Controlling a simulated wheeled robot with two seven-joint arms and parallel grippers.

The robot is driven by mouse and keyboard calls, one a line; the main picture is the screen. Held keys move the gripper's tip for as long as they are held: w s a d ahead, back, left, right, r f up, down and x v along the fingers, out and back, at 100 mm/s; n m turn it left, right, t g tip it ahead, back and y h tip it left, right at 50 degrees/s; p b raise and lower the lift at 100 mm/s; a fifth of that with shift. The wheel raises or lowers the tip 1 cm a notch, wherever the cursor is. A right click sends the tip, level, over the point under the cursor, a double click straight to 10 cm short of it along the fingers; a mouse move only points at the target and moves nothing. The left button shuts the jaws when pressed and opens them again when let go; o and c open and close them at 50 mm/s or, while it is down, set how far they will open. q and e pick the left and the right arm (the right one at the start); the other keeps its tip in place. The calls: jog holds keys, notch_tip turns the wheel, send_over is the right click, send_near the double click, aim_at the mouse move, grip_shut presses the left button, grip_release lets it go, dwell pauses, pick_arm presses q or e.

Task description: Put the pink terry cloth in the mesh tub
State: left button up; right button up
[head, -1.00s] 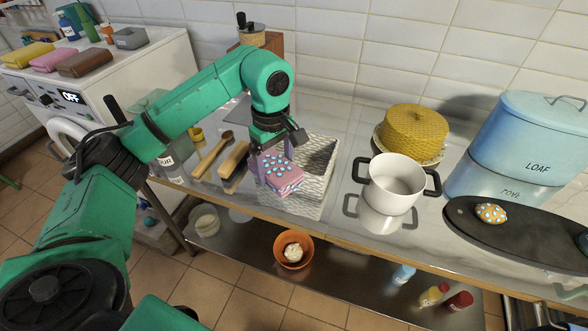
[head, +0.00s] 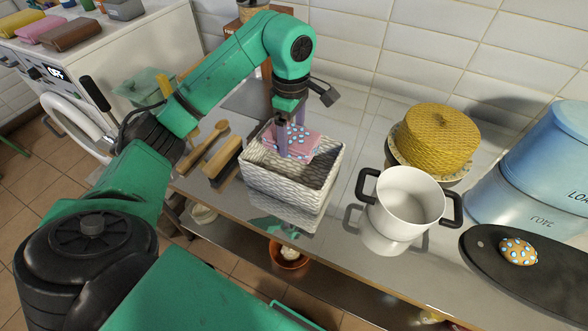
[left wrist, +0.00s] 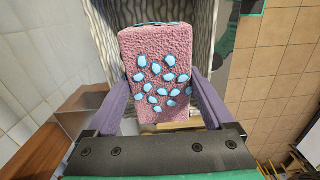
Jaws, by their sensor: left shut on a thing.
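The pink terry cloth, a thick folded block with light blue spots (head: 307,148), is between the fingers of my left gripper (head: 290,140). In the left wrist view the cloth (left wrist: 158,85) fills the space between the two purple fingers (left wrist: 160,108). The mesh tub (head: 285,193) is a pale woven rectangular bin on the metal counter. The cloth is over the rear part of its opening; I cannot tell how far below the rim it reaches. The tub's ribbed wall (left wrist: 205,50) shows behind the cloth in the left wrist view. My right gripper is out of view.
A white two-handled pot (head: 408,197) stands close to the tub's right, with a yellow woven cake cover (head: 438,138) behind it. A brush (head: 223,158) and a wooden spoon (head: 203,143) lie at its left. A dark board (head: 530,275) with a spotted bun is farther right.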

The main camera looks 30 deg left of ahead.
pick_arm(q)
jog(key=p, duration=0.2)
send_near(293, 175)
notch_tip(293, 175, down, 5)
jog(key=shift+s+f, duration=0.1)
jog(key=shift+f, duration=0.6)
jog(key=o, duration=0.9)
jog(key=shift+r, duration=0.5)
notch_tip(293, 175, up, 9)
jog(key=b, duration=0.2)
jog(key=shift+r+b, duration=0.1)
jog(key=shift+b, duration=0.3)
notch_tip(293, 175, up, 2)
jog(key=shift+r+p, duration=0.2)
jog(key=shift+p, duration=0.25)
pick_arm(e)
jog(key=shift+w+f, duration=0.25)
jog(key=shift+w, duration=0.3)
